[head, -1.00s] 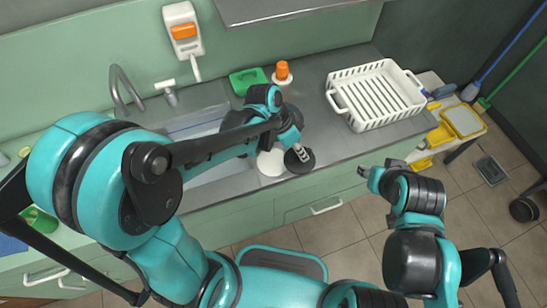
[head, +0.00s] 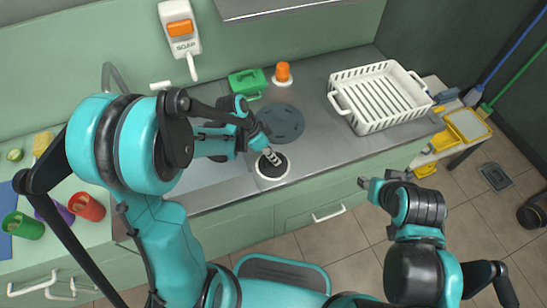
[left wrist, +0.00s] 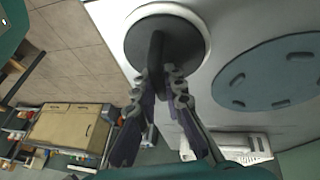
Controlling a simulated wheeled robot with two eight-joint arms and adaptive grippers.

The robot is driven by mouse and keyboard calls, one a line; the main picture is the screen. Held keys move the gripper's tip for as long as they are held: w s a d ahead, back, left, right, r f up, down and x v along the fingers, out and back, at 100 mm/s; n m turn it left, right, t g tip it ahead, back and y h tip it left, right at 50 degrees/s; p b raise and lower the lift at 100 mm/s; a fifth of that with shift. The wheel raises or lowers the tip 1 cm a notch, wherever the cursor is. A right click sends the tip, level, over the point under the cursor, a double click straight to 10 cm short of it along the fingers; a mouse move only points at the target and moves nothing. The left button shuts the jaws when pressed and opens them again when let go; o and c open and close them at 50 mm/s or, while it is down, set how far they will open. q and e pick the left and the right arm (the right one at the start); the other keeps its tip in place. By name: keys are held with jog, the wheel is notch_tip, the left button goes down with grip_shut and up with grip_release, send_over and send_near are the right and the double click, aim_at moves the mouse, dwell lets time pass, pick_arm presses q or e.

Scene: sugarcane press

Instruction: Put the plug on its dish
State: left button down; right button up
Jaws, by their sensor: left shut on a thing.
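The plug (left wrist: 138,40) is a black disc with an upright grip. It also shows in the head view (head: 273,167). The white round dish (left wrist: 204,28) shows as a rim around the plug's disc; in the head view its rim (head: 265,178) lies at the counter's front, right of the sink. The plug is over the dish, roughly centred; I cannot tell whether they touch. My left gripper (head: 268,153) is shut on the plug's grip, also in the left wrist view (left wrist: 166,84). My right gripper (head: 366,183) is off the counter; its jaw state is unclear.
A dark round mat with holes (head: 281,123) lies just behind the dish. A green box (head: 247,83), an orange-topped bottle (head: 283,73) and a white rack (head: 380,97) stand farther back. Cups (head: 87,206) stand at the left. Counter right of the dish is clear.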

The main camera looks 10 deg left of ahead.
pick_arm(q)
jog(key=c, duration=2)
grip_release()
jog(key=shift+f, duration=0.2)
jog(key=shift+c, duration=0.2)
jog(key=o, duration=0.4)
jog(key=shift+o, duration=0.2)
jog(key=shift+r, duration=0.1)
jog(key=shift+r, duration=0.1)
jog(key=shift+a+r, duration=0.1)
jog(key=shift+r, duration=0.25)
jog(key=w+p+v, duration=0.1)
jog(key=p+v, duration=0.4)
jog(key=v, duration=0.6)
jog(key=s+a+r+n+t+y, duration=0.3)
jog(key=s+r+n+t+y, duration=0.2)
jog(key=s+n, duration=0.6)
jog(key=shift+r+t, duration=0.8)
jog(key=shift+r, duration=0.35)
